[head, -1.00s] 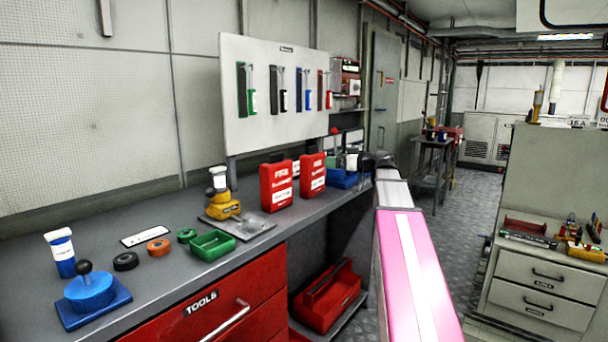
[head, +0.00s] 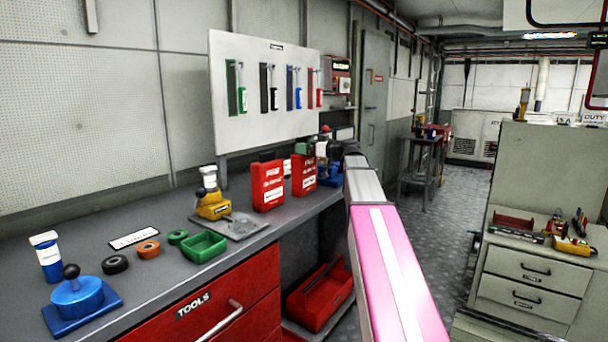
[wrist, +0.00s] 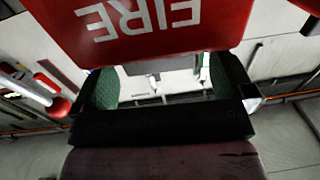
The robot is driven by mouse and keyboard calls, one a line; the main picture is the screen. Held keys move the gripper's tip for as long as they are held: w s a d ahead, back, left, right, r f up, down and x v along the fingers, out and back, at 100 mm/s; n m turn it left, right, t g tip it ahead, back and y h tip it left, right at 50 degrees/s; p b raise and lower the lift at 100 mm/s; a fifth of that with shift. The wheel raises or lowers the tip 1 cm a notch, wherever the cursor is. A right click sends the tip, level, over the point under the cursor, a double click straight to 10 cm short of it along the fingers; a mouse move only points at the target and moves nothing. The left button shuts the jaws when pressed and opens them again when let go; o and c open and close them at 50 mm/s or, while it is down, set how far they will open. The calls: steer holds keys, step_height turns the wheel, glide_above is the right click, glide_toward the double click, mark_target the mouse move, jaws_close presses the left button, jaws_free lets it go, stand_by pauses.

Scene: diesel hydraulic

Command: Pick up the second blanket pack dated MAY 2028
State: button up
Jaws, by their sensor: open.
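Two red fire blanket packs stand upright on the bench, a left one (head: 267,186) and a right one (head: 304,176). Their white labels are too small to read, so I cannot tell which is dated MAY 2028. In the head view my arm reaches over the bench, with its end just right of the right pack; the gripper is partly hidden there. In the wrist view my gripper (wrist: 163,82) is open, with green pads on both fingers. A red pack marked FIRE (wrist: 140,28), upside down in the picture, fills the top, very close to the fingers. Its date is not visible.
A yellow-based device (head: 212,200) on a grey plate stands left of the packs. A green tray (head: 204,247) and a blue-based tool (head: 80,300) sit nearer. A white tool board (head: 266,75) rises behind. A red toolbox (head: 320,297) lies below the bench.

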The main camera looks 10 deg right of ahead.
steer(key=shift+x, duration=0.9)
steer(key=c, duration=1.6)
steer(key=shift+r, duration=0.1)
steer(key=shift+c, duration=0.2)
